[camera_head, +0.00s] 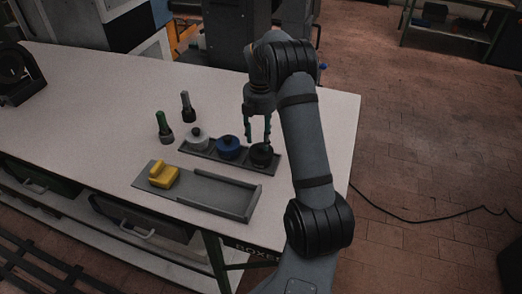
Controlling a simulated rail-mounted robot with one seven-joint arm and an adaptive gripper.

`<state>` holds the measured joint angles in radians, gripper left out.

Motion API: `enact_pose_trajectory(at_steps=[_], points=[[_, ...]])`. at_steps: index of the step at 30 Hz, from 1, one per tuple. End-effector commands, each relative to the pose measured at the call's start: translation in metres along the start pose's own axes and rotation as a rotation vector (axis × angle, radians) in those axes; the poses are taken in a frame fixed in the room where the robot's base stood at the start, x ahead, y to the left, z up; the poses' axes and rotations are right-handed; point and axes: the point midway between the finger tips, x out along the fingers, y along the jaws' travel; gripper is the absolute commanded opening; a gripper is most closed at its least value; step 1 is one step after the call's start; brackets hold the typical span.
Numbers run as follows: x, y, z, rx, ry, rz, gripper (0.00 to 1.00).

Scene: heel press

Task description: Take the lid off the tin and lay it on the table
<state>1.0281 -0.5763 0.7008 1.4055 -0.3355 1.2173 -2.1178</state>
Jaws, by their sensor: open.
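Three round tins with knobbed tops stand in a row in a dark narrow tray (211,162). One is light grey (197,142), the middle one is blue (228,150), and the right one is black (261,156). Each seems to have its lid on; the seam between lid and tin is too small to make out. My gripper (257,140) points down with its fingers apart at the black tin, one finger at each side of its knob. I cannot tell whether the fingers touch it. Nothing is held.
A grey tray (218,203) lies in front, with a yellow block (163,175) at its left end. A green-topped bottle (164,127) and a dark bottle (187,107) stand behind left.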

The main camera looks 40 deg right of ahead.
Motion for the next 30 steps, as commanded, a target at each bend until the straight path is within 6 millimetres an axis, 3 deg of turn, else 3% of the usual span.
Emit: enact_pose_trajectory(at_steps=[6,14,30], points=[[0.026,-0.001,0.001,0.003,0.001,-0.002,0.45],[0.03,0.0,0.001,0.002,0.0,0.001,0.45],[0.029,0.0,0.001,0.002,0.0,0.001,0.14]])
